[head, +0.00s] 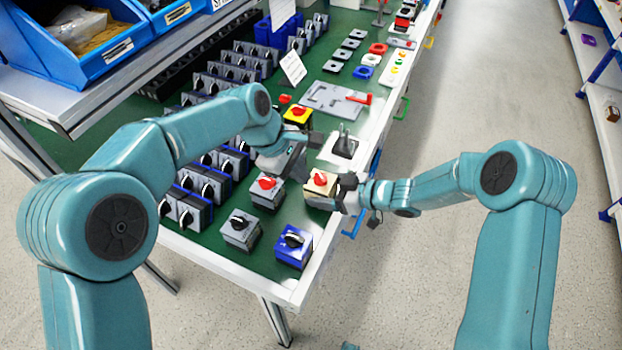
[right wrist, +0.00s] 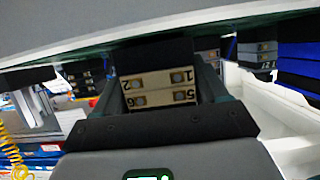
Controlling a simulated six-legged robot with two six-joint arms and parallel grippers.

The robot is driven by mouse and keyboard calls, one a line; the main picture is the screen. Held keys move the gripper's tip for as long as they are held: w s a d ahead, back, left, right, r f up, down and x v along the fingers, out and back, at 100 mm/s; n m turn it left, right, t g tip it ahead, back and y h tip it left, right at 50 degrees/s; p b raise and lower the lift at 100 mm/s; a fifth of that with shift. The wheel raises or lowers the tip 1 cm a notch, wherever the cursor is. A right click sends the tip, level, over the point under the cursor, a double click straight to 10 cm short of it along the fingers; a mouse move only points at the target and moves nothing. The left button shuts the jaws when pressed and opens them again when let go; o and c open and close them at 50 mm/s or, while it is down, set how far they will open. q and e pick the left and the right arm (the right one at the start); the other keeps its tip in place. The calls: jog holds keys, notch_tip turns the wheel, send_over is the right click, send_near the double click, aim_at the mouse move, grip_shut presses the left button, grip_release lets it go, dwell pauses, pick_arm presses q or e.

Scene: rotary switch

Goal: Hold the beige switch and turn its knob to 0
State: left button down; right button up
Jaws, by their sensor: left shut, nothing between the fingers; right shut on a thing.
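The beige switch (head: 319,188) with a red knob (head: 320,178) is near the right edge of the green-topped table. My right gripper (head: 338,192) is shut on it from the right. The right wrist view shows its beige face (right wrist: 158,88) with screws and the numbers 1, 2, 5 and 6, between the dark fingers. My left gripper (head: 297,170) is shut and empty, just left of and behind the beige switch. Whether it touches the switch is unclear. The knob's exact setting is too small to read.
A grey switch with a red knob (head: 266,192) stands close left. Another grey switch (head: 240,230) and a blue switch (head: 294,246) stand in front. Rows of switches fill the left side. A yellow switch (head: 297,116) and a black-levered part (head: 345,146) are behind.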

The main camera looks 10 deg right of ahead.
aim_at(320, 182)
jog(key=shift+d, duration=0.1)
pick_arm(q)
jog(key=s+a+r+n+t+h, duration=0.2)
jog(key=a+n+h, duration=0.2)
jog(key=a+n, duration=0.55)
jog(key=shift+n, duration=0.75)
jog(key=x, duration=1.1)
jog(key=shift+w+d+r, duration=0.1)
jog(key=shift+w+d, duration=0.25)
jog(key=shift+w+d+r, duration=0.15)
jog(key=shift+w+d, duration=0.05)
jog(key=shift+d, duration=0.4)
jog(key=shift+w+d+r, duration=0.1)
jog(key=shift+w+d, duration=0.1)
jog(key=shift+d, duration=0.35)
jog(key=shift+w+d, duration=0.2)
jog(key=shift+d, duration=0.4)
jog(key=shift+d+t, duration=0.15)
jog(key=shift+t, duration=0.25)
